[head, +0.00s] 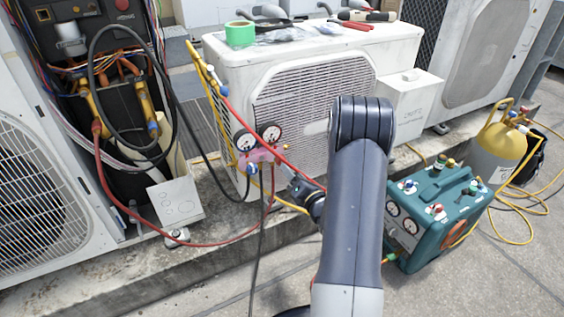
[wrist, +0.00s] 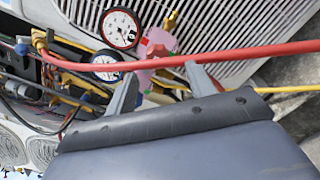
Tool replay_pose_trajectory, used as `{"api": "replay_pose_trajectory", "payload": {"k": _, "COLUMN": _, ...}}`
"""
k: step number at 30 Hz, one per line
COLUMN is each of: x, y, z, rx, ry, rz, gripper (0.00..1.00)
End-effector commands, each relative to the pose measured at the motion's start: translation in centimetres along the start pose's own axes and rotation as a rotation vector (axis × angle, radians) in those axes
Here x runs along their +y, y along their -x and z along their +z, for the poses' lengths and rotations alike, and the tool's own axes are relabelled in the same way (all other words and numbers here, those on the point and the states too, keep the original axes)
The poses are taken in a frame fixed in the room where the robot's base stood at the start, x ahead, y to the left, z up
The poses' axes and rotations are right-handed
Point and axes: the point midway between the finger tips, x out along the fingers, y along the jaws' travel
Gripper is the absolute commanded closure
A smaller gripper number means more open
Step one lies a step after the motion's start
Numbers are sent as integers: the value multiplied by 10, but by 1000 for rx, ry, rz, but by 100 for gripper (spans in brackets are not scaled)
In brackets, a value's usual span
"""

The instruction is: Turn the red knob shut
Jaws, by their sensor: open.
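The gauge manifold (head: 262,155) has a pink body and two round dials, and hangs in front of the white condenser. It also shows in the wrist view as a pink block (wrist: 157,44) beside a red-rimmed dial (wrist: 120,28). A blue knob (head: 252,168) sits at its lower left. I cannot pick out its red knob for certain; my gripper and the red hose cover that side. My gripper (wrist: 160,72) is open at the manifold, with a finger on either side of the pink part. Whether the fingers touch anything is unclear.
A red hose (wrist: 250,54) crosses in front of the manifold, close to my fingertips. A teal recovery unit (head: 436,215) and a yellow-topped cylinder (head: 498,147) stand at right. Tools and green tape (head: 240,33) lie on the condenser (head: 225,80). An open panel with wiring is at left.

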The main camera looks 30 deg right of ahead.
Motion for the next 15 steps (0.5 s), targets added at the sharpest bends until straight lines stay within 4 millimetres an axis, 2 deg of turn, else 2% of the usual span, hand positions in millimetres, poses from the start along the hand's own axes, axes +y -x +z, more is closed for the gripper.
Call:
{"api": "replay_pose_trajectory", "payload": {"k": 1, "x": -1, "y": -11, "z": -2, "rx": -1, "ry": 3, "rz": 4, "gripper": 48}}
{"api": "replay_pose_trajectory", "payload": {"k": 6, "x": -1, "y": -43, "z": -2, "rx": 0, "ry": 2, "rz": 4, "gripper": 48}}
{"api": "replay_pose_trajectory", "payload": {"k": 10, "x": -1, "y": -60, "z": -1, "rx": 0, "ry": 1, "rz": 3, "gripper": 48}}
{"api": "replay_pose_trajectory", "payload": {"k": 15, "x": 0, "y": -71, "z": 0, "rx": -1, "ry": 0, "rz": 1, "gripper": 48}}
